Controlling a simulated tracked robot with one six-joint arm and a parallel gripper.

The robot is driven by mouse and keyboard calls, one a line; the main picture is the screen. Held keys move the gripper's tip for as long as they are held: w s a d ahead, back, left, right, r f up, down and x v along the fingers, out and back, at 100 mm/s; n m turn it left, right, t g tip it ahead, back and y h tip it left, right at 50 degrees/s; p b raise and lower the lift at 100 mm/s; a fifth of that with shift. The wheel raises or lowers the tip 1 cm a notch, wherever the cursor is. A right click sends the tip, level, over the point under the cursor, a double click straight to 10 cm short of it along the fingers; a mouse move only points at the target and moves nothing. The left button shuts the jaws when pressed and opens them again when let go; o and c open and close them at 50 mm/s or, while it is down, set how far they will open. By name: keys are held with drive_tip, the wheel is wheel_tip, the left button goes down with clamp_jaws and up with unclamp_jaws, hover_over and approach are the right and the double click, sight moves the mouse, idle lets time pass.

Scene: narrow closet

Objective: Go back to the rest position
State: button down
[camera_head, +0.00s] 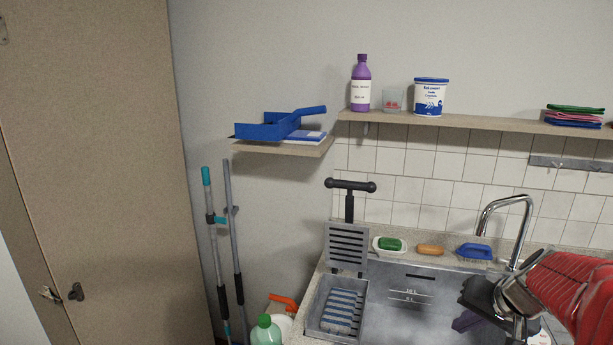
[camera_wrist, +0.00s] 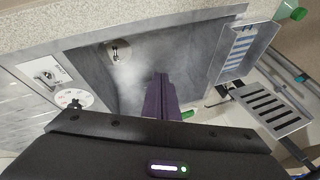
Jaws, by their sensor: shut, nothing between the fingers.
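My gripper (camera_head: 466,321) is at the lower right of the head view, at the end of my red-sleeved arm, over the steel sink (camera_head: 385,312). Its purple fingers point down and are shut, with nothing seen between them. In the wrist view the fingers (camera_wrist: 160,97) show against the sink basin (camera_wrist: 95,75), with the drain beyond them. The dark gripper body fills the bottom of that view. The fingers' exact height above the basin floor cannot be told.
A chrome faucet (camera_head: 507,208) stands close behind my gripper. A blue brush (camera_head: 474,251), an orange item (camera_head: 431,249) and a green sponge (camera_head: 390,244) line the sink's back edge. A grey bin (camera_head: 316,303) is left of the basin. A shelf (camera_head: 470,122) hangs above.

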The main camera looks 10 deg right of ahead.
drive_tip(key=s+a+r+n, duration=0.1)
drive_tip(key=s+a+n, duration=0.3)
drive_tip(key=a, duration=0.8)
drive_tip(key=s+a+r+n, duration=0.2)
drive_tip(key=s+a+n, duration=0.2)
drive_tip(key=s+a, duration=0.4)
drive_tip(key=a, duration=0.4)
drive_tip(key=shift+s+a+g, duration=0.15)
drive_tip(key=shift+a+g, duration=0.15)
drive_tip(key=shift+a, duration=0.05)
drive_tip(key=c, duration=2.5)
unclamp_jaws()
drive_tip(key=shift+r, duration=0.1)
drive_tip(key=shift+c, duration=0.2)
